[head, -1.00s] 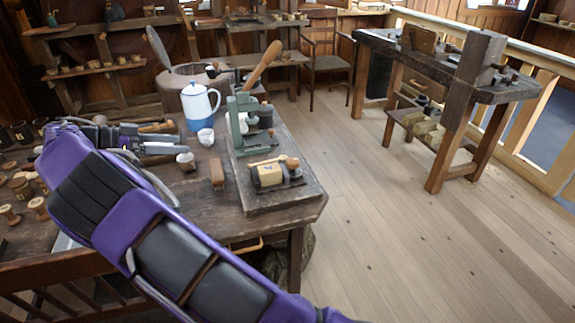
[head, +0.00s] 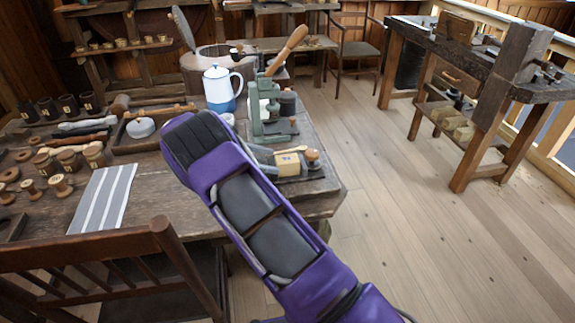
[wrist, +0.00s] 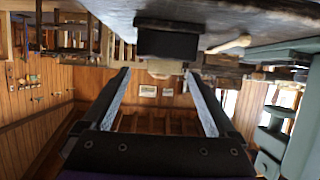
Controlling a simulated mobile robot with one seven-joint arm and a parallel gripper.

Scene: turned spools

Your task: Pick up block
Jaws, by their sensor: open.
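In the wrist view, which is upside down, a dark rectangular block (wrist: 168,42) sits on the grey tabletop (wrist: 215,12) near the top of the picture. My gripper (wrist: 157,73) is open and empty, its two fingers reaching toward the block. The block appears just beyond the fingertips; I cannot tell the exact gap. In the head view my purple arm hides my gripper and the part of the table where a brown block stood earlier. A pale yellow block-like piece (head: 288,164) lies on the raised board at the table's right side.
A green press (head: 268,112) with a wooden handle stands right of my arm; it also shows close at right in the wrist view (wrist: 298,135). A blue-and-white pot (head: 220,90) stands behind. Several spools and a striped cloth (head: 103,198) lie left. A chair (head: 120,265) is in front.

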